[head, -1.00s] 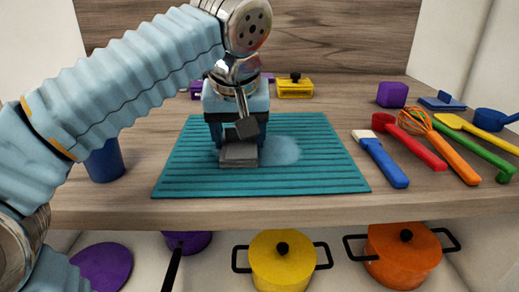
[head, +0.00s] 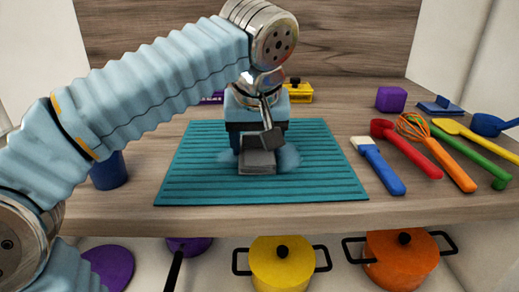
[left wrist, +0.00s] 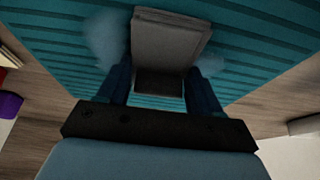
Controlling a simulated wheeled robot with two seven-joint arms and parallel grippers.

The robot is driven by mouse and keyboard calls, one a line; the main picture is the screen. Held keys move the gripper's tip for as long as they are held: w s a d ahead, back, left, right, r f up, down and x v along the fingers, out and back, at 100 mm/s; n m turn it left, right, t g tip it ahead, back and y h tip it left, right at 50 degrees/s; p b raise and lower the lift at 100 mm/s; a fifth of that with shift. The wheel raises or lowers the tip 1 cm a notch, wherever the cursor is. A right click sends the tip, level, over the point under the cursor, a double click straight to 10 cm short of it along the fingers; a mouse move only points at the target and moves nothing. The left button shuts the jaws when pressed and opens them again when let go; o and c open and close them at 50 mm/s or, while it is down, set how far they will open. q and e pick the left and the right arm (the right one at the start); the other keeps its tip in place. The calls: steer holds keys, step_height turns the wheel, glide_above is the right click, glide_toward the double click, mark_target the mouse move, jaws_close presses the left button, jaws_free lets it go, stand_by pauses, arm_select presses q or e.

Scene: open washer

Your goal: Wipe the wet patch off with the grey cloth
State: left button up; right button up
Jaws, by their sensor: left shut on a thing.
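The grey cloth (head: 257,162) is a folded block on the ribbed teal mat (head: 330,170). My left gripper (head: 256,150) is shut on the cloth and holds it low against the mat. The wet patch (head: 289,157) is a pale bluish blot that shows on both sides of the cloth; its middle is hidden under cloth and gripper. In the left wrist view the cloth (left wrist: 170,42) sits between the fingers, with the pale patch (left wrist: 104,40) beside it. My right gripper is not in view.
A blue-handled brush (head: 378,166), a red spoon (head: 405,148) and an orange whisk (head: 436,150) lie right of the mat. A blue cup (head: 108,172) stands to its left. Yellow (head: 280,266) and orange (head: 402,262) pots sit below the counter's front edge.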

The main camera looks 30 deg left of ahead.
mark_target(292, 153)
arm_select(q)
steer(key=shift+w+d+f, duration=0.1)
steer(key=shift+w+d, duration=0.05)
steer(key=shift+d, duration=0.15)
steer(key=w+d, duration=0.1)
steer(key=d+p, duration=0.1)
steer(key=d, duration=0.1)
steer(key=w+d+p, duration=0.1)
steer(key=shift+w+d, duration=0.15)
steer(key=shift+w, duration=0.15)
steer(key=shift+w+d, duration=0.3)
steer(key=shift+d, duration=0.15)
steer(key=s+a, duration=0.1)
steer(key=a+b, duration=0.1)
steer(key=s+a, duration=0.1)
steer(key=a, duration=0.1)
steer(key=shift+s+a, duration=0.1)
steer(key=shift+s, duration=0.2)
steer(key=shift+s+a, duration=0.35)
steer(key=shift+a, duration=0.2)
